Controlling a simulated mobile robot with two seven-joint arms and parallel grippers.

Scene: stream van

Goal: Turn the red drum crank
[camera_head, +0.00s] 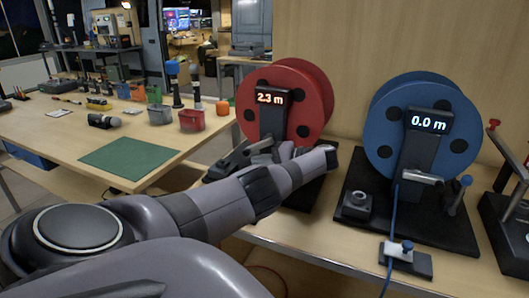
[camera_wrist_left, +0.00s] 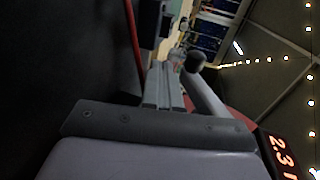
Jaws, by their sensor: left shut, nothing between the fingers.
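The red drum (camera_head: 303,88) stands upright on a dark base, with a lit display (camera_head: 270,97) reading 2.3 m. My left arm reaches across in front of it and hides most of its lower front. My left gripper (camera_head: 262,152) is at the drum's lower front, partly hidden by my wrist. In the left wrist view its fingers (camera_wrist_left: 165,78) are together with nothing between them. A grey bar with a dark rounded knob (camera_wrist_left: 194,62) lies just beside the fingertips; it looks like the crank, but I cannot tell whether they touch. My right gripper is not in view.
A blue drum (camera_head: 405,95) reading 0.0 m stands to the right, with its own crank and a cable clamp (camera_head: 405,262) in front. Another dark device (camera_head: 510,225) is at the right edge. A table with a green mat (camera_head: 130,158) and small bins (camera_head: 191,120) is at left.

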